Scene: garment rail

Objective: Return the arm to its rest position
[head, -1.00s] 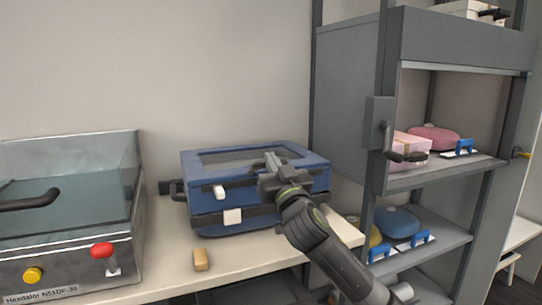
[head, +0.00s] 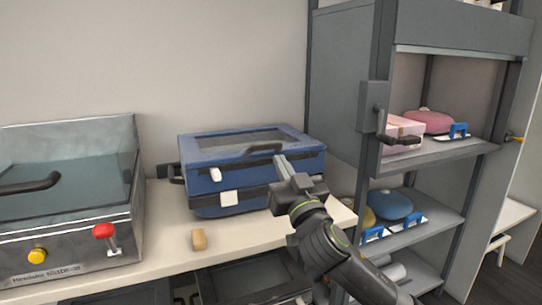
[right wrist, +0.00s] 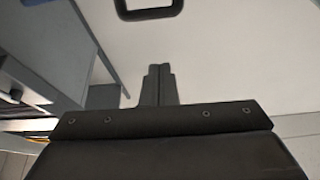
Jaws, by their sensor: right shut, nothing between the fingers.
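My right arm comes in from the bottom right of the head view. Its gripper (head: 283,167) is in front of the right part of the blue case (head: 232,172), close to the case's dark handle. The gripper is shut and holds nothing. In the right wrist view its two fingers (right wrist: 159,70) lie together, pointing at a pale surface. A dark handle-like loop (right wrist: 148,12) shows above the fingertips there, apart from them. My left gripper is in neither view.
A metal machine (head: 68,215) with a red knob stands left. A grey shelf unit (head: 440,160) with pink and blue items stands right.

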